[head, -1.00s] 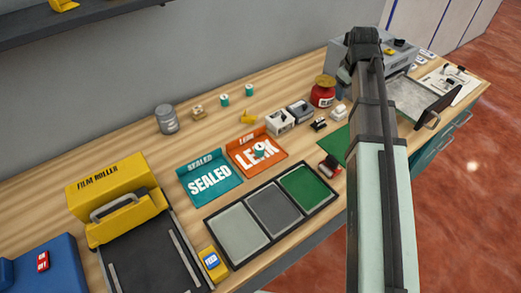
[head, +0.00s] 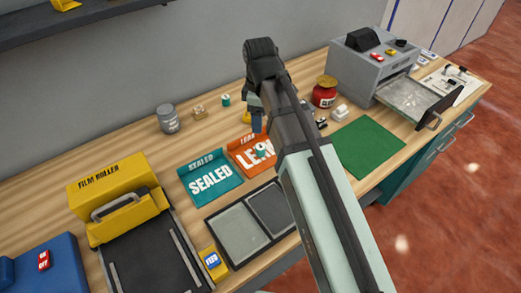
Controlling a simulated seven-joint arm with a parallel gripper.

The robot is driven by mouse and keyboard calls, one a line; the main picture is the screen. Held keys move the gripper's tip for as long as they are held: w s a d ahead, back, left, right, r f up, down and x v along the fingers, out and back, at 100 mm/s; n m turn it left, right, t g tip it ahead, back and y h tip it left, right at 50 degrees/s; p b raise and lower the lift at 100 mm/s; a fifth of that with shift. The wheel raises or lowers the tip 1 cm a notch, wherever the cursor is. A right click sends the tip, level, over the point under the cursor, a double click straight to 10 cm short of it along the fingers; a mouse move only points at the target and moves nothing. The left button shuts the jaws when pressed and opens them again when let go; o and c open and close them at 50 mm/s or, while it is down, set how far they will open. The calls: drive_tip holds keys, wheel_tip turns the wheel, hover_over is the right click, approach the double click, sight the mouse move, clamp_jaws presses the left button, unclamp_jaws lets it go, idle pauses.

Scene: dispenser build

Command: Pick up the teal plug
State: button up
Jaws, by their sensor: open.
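A small teal plug (head: 261,153) lies on the orange LEAK tray (head: 240,155), partly covering the lettering. Another small teal and white cylinder (head: 225,99) stands at the back of the bench. I cannot tell from looks alone which one is the task's plug.
The teal SEALED tray (head: 212,187) is left of the orange one. A grey tin (head: 168,119), red jar (head: 325,92) and partly hidden yellow piece (head: 247,117) stand nearby. A yellow film roller (head: 115,195) is left, a grey machine (head: 370,65) right. The green mat (head: 368,148) is clear.

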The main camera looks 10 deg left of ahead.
sight(260, 146)
drive_tip(key=shift+d+f, duration=0.15)
drive_tip(key=shift+f, duration=6.65)
drive_tip(key=shift+c, duration=0.2)
drive_tip(key=c, duration=1.1)
drive_tip(key=shift+r, duration=0.15)
